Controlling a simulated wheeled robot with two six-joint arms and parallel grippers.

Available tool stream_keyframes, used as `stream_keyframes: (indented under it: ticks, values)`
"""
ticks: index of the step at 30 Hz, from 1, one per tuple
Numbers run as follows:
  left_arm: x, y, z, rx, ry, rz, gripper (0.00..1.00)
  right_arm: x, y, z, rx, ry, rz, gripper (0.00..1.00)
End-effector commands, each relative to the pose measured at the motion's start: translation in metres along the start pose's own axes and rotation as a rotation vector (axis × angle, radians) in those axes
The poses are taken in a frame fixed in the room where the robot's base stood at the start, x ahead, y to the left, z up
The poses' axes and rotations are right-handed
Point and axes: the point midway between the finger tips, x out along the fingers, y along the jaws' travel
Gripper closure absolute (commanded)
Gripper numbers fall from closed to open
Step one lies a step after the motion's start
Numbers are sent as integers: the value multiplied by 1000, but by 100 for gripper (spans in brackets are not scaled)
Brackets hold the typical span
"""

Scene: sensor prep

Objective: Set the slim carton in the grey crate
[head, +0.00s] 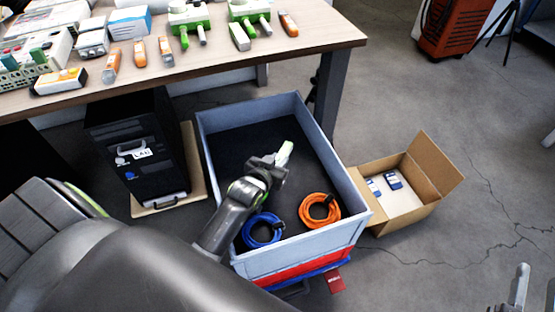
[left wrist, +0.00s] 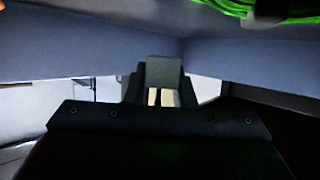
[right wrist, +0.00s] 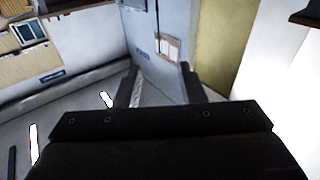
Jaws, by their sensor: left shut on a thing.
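My left gripper (head: 276,162) is over the crate's interior. It is shut on a slim pale white-and-green piece, apparently the slim carton (head: 285,152), which sticks out past the fingertips. In the left wrist view, a cream strip of it (left wrist: 163,97) shows between the fingers; most is hidden. Whether it touches the crate floor cannot be told. My right gripper (right wrist: 158,82) is open and empty; its fingers also show at the head view's lower right edge.
A blue cable coil (head: 262,230) and an orange cable coil (head: 319,210) lie in the crate's near end. An open cardboard box (head: 432,188) stands right of it, a black computer tower (head: 140,150) left. The table (head: 330,35) overhangs behind. A green cable (left wrist: 285,8) shows.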

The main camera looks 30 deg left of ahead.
Motion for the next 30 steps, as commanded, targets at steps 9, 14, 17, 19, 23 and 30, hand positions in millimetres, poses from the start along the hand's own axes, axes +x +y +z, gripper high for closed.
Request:
stream_keyframes:
  ticks: [9, 14, 17, 19, 23, 30]
  values:
    - [2, 0, 4, 0, -1, 0, 72, 1, 0, -9, -5, 43, 0, 64]
    - [1, 0, 4, 0, 0, 0, 55, 1, 0, -8, -5, 41, 0, 64]
    - [1, 0, 4, 0, 0, 0, 55, 1, 0, -8, -5, 39, 0, 64]
    - [1, 0, 3, 0, 0, 0, 55, 1, 0, -8, -5, 38, 0, 64]
    - [1, 0, 2, 0, 0, 0, 55, 1, 0, -7, -4, 34, 0, 64]
    - [-8, 0, -8, -1, -2, 0, 55, -4, 0, 21, 16, -119, -4, 64]
